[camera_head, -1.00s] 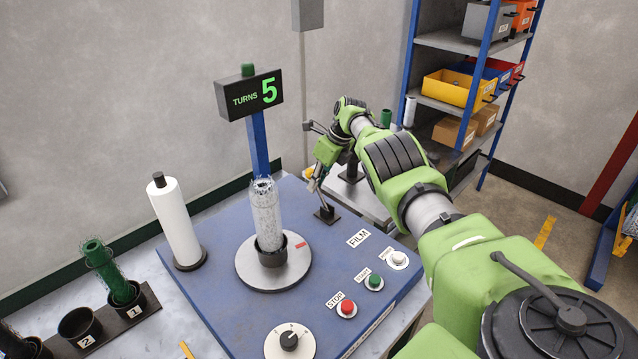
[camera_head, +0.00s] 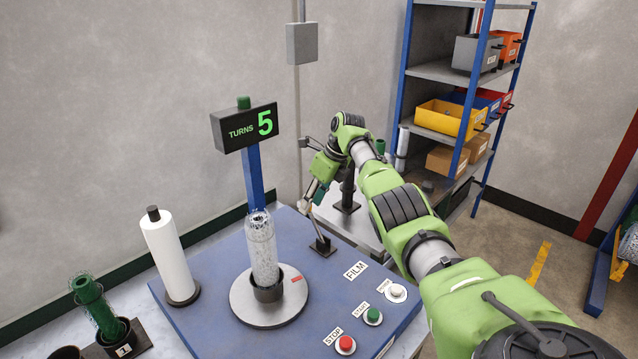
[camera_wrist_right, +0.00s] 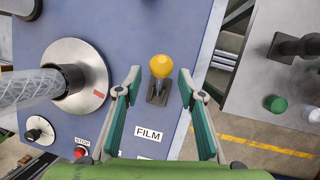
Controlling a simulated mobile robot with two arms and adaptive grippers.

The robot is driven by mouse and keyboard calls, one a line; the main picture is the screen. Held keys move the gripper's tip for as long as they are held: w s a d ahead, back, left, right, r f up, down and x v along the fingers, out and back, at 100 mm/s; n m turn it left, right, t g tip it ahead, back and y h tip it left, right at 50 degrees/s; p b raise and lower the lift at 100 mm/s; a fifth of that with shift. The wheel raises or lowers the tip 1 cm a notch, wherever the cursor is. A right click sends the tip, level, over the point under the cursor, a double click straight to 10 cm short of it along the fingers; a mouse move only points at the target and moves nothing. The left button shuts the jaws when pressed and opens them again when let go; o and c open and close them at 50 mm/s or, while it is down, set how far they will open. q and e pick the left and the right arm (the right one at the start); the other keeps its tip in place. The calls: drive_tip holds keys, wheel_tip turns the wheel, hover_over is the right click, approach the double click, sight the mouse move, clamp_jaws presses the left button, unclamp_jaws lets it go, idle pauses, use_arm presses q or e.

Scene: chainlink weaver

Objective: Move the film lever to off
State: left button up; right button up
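The film lever is a thin shaft on a dark square base (camera_head: 323,246) near the back right of the blue machine panel. In the right wrist view its yellow knob (camera_wrist_right: 160,66) sits above the base (camera_wrist_right: 158,92), between the fingertips of my right gripper (camera_wrist_right: 160,76). The fingers are open, with a gap on each side of the knob. In the head view the right gripper (camera_head: 309,202) is over the lever's upper end and hides the knob. A FILM label (camera_head: 356,270) lies in front of the base. My left gripper is not in view.
A wrapped cylinder (camera_head: 262,250) stands on the turntable (camera_head: 250,308), left of the lever. A display (camera_head: 245,127) reads TURNS 5. A white roll (camera_head: 168,258) stands further left. Stop (camera_head: 345,344), green (camera_head: 373,316) and white (camera_head: 396,291) buttons lie in front. Shelving (camera_head: 440,70) stands behind.

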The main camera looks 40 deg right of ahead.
drive_tip(key=v, duration=0.7)
drive_tip(key=shift+w+r, duration=0.2)
drive_tip(key=shift+r, duration=0.05)
drive_tip(key=shift+a+f, duration=0.1)
